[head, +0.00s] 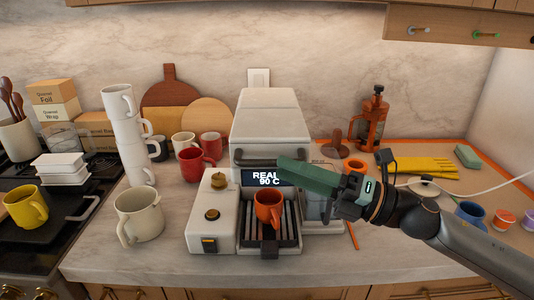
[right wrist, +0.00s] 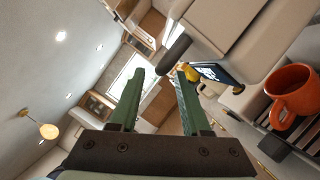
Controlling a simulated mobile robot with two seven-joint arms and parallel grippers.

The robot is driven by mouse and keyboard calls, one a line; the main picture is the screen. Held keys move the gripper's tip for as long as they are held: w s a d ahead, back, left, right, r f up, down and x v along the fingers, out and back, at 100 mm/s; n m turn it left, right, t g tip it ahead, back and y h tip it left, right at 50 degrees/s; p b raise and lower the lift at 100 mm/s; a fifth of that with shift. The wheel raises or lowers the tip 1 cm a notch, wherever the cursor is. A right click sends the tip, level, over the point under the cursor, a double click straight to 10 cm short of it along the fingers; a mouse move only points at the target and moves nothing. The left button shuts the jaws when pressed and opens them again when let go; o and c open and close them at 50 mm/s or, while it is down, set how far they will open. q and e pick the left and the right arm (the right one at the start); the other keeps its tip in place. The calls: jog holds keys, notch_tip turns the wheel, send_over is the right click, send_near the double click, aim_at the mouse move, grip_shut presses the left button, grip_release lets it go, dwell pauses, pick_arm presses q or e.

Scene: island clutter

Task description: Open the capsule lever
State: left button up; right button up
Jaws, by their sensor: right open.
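The white coffee machine (head: 268,118) stands on the counter. Its dark capsule lever (head: 252,163) runs across the front above the display, which reads "REAL 90 C". My right gripper (head: 284,166) reaches in from the right, its green fingers in front of the lever's right part and hiding some of it. In the right wrist view the gripper (right wrist: 160,76) is open with nothing between the fingers. A dark rounded bar, likely the lever (right wrist: 174,52), shows just beyond the fingertips. I cannot tell whether they touch. My left gripper is not in view.
An orange mug (head: 267,211) stands on the drip tray (head: 271,246) below my gripper. White mugs (head: 118,101) are stacked at left, near red mugs (head: 191,165). The front counter edge is clear.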

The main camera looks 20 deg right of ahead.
aim_at(267, 163)
jog(key=p+x, duration=0.1)
jog(key=x, duration=0.2)
jog(key=shift+r+p, duration=0.25)
jog(key=shift+p, duration=0.05)
jog(key=shift+p+x, duration=0.3)
jog(key=shift+x, duration=0.5)
jog(key=shift+f, duration=0.25)
jog(key=shift+c, duration=0.2)
grip_shut()
